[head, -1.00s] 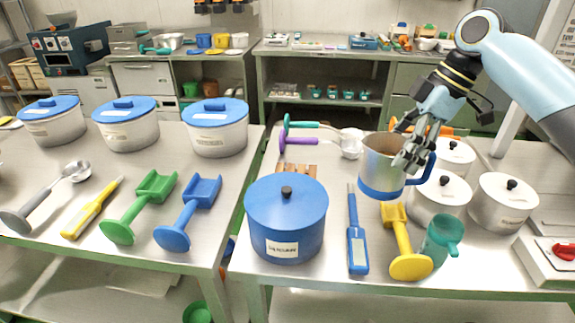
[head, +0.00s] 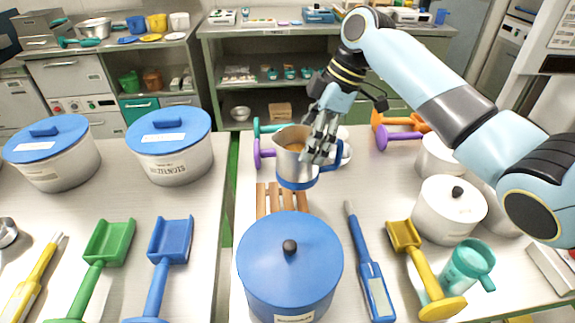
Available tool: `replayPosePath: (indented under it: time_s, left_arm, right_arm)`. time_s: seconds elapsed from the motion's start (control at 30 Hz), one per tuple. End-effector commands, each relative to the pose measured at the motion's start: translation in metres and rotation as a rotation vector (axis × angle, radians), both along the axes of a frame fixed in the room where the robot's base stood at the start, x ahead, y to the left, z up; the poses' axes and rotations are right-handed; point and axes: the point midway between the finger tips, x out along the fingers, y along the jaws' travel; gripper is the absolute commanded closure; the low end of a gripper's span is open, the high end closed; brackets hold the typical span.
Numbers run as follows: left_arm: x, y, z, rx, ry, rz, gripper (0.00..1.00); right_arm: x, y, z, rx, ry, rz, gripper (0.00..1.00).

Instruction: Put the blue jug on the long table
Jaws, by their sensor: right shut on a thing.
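The blue jug (head: 292,166) is a metal jug with a blue base band and a blue handle, with something orange-brown inside. My right gripper (head: 318,152) is shut on it at its handle side and holds it roughly upright. The jug is over the far part of the right-hand steel table (head: 350,243), just behind a wooden slatted rack (head: 261,200). I cannot tell whether its base touches anything. Another steel table (head: 205,208) is on the left; which one is called the long table is not shown. My left gripper is not in view.
A blue lidded pot (head: 290,262) stands in front of the rack.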

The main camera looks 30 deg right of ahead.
Motion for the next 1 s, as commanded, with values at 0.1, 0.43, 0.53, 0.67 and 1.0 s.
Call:
replayPosePath:
  time_s: [0.1, 0.43, 0.53, 0.67, 1.0]
  left_arm:
    - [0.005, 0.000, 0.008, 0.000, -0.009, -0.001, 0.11]
    - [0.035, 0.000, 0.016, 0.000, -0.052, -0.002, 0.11]
    - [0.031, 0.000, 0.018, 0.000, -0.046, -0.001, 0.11]
    - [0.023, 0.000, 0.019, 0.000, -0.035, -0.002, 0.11]
    - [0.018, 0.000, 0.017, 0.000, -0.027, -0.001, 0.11]
  right_arm:
    - [0.003, 0.025, -0.011, 0.004, -0.001, 0.001, 0.76]
    - [0.006, 0.043, -0.037, 0.000, 0.000, -0.001, 0.76]
    - [0.006, 0.042, -0.052, -0.001, 0.000, -0.001, 0.76]
    - [0.006, 0.042, -0.064, -0.002, -0.001, -0.001, 0.76]
    - [0.005, 0.042, -0.067, -0.003, -0.001, -0.001, 0.16]
